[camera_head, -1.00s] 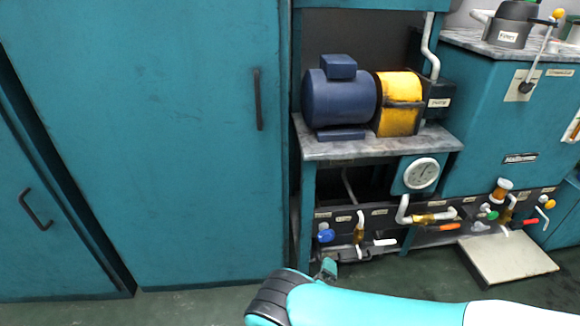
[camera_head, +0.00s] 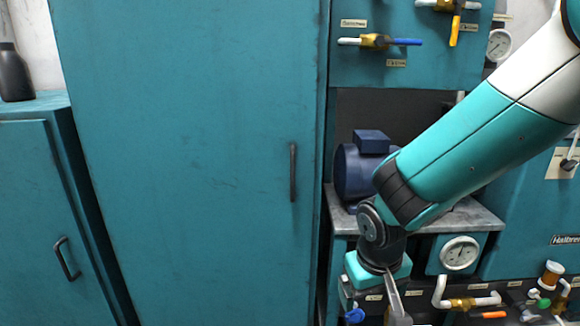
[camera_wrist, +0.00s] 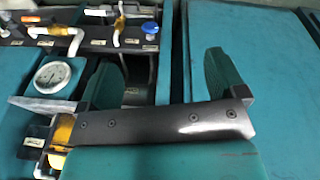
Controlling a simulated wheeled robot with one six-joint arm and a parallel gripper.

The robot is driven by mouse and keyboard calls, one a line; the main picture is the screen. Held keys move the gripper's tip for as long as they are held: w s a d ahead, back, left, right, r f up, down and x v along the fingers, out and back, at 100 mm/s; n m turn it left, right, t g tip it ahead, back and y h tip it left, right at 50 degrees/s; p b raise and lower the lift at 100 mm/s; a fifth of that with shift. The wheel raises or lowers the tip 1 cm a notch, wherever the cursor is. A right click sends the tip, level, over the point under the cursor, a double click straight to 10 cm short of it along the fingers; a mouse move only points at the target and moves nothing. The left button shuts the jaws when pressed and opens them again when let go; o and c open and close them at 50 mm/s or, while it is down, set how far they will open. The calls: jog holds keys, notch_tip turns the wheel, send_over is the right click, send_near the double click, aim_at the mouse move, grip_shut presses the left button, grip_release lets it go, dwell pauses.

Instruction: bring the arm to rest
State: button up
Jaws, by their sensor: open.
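My arm (camera_head: 490,140) comes in from the upper right and slopes down to the left, in front of the motor bench. My gripper (camera_head: 398,312) hangs below the wrist at the bottom edge of the head view, partly cut off. In the wrist view my gripper (camera_wrist: 160,80) shows two fingers set wide apart, with nothing between them. No held object shows.
A tall teal cabinet (camera_head: 190,150) with a dark handle stands left of the arm. A pressure gauge (camera_head: 460,253) and valves with pipes (camera_head: 470,300) lie right of the gripper. A valve panel (camera_head: 405,60) is above. The wrist view shows the gauge (camera_wrist: 53,75) at left.

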jog(key=s+r+n+g+y, duration=0.1)
jog(key=s+r+n+y, duration=0.15)
jog(key=s+r, duration=0.55)
jog(key=s+r+n+g+y, duration=0.1)
jog(key=s+r+n+y, duration=0.15)
jog(key=s+r, duration=0.6)
notch_tip(320, 180, up, 30)
jog(key=s+p, duration=0.1)
jog(key=p, duration=3.2)
jog(key=shift+s+d, duration=0.25)
jog(key=shift+s, duration=0.15)
dwell(1.4)
